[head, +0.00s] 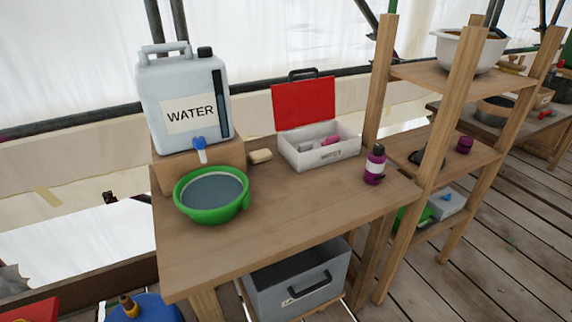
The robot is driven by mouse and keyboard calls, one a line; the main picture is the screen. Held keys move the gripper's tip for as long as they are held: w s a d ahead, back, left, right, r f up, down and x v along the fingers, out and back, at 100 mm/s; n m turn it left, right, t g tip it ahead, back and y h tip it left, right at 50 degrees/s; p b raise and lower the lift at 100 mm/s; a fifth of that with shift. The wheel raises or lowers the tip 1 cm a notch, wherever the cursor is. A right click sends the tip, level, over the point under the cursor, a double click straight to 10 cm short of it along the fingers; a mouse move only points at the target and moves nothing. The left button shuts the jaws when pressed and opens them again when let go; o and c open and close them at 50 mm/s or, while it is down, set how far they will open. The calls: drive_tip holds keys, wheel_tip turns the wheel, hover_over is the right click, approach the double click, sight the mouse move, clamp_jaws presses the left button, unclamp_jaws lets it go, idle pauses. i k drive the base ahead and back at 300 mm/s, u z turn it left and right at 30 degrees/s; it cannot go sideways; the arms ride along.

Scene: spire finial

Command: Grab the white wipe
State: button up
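I cannot make out a white wipe for certain. A small white box (447,203) with a blue spot on top sits on the low shelf at the right, partly hidden by the shelf posts. Whether it holds wipes is too small to tell. A small cream-coloured block (260,156) lies on the table beside the water container, and it looks more like a bar of soap. My gripper is not in view.
The wooden table (220,258) holds a water container (185,100), a green basin (212,195), an open white case with red lid (320,148) and a purple bottle (374,165). A grey bin (297,285) stands below. The table's front is clear. Shelf posts (458,95) stand at right.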

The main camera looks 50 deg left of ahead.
sight(307, 145)
drive_tip(key=k, duration=0.35)
drive_tip(key=u, duration=0.75)
drive_tip(key=i, duration=1.5)
